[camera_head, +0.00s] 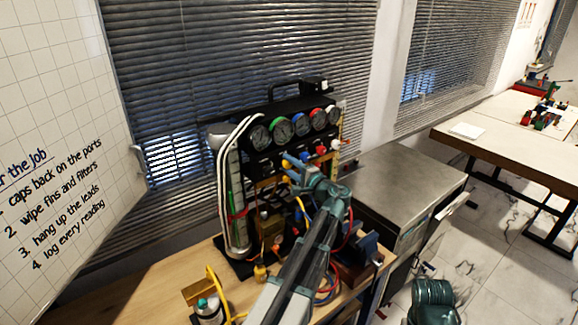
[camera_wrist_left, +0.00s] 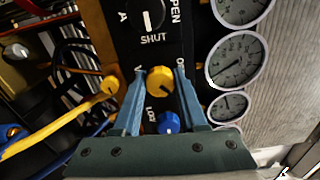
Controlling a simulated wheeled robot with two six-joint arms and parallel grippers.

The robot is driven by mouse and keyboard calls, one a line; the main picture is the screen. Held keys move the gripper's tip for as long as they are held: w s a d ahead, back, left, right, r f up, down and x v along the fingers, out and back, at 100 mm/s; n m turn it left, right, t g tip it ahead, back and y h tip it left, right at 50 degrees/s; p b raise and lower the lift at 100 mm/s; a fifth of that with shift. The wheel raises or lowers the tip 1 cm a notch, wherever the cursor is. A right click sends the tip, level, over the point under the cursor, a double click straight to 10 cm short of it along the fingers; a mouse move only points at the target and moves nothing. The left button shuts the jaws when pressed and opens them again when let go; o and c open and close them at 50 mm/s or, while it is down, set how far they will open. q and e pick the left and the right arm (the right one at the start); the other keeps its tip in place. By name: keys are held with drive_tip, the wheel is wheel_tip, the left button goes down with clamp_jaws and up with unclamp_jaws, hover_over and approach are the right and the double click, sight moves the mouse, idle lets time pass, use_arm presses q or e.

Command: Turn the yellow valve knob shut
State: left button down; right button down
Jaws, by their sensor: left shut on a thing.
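The yellow valve knob (camera_wrist_left: 159,80) is on the black panel, between the two blue fingertips of my left gripper (camera_wrist_left: 159,74) in the left wrist view. The left gripper is shut on it, one finger on each side. In the head view, the gripper (camera_head: 293,166) reaches the lower front of the gauge rig (camera_head: 290,108), and a bit of the yellow knob (camera_head: 285,163) shows by its fingers. A dark line marks the knob's face. Lettering beside it is partly covered by the fingers.
A blue knob (camera_wrist_left: 168,123) sits close to the yellow one, between the fingers. Gauges (camera_wrist_left: 236,60) stand alongside. Yellow and blue hoses, a bench (camera_head: 100,305) and a grey cabinet (camera_head: 400,180) surround the rig.

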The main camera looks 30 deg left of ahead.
use_arm(q)
drive_tip(key=m, duration=0.4)
drive_tip(key=shift+m, duration=2.1)
drive_tip(key=shift+c, duration=2.2)
unclamp_jaws()
drive_tip(key=shift+d, duration=0.1)
drive_tip(key=v, duration=1.3)
drive_tip(key=shift+d, duration=0.3)
drive_tip(key=shift+s, duration=0.1)
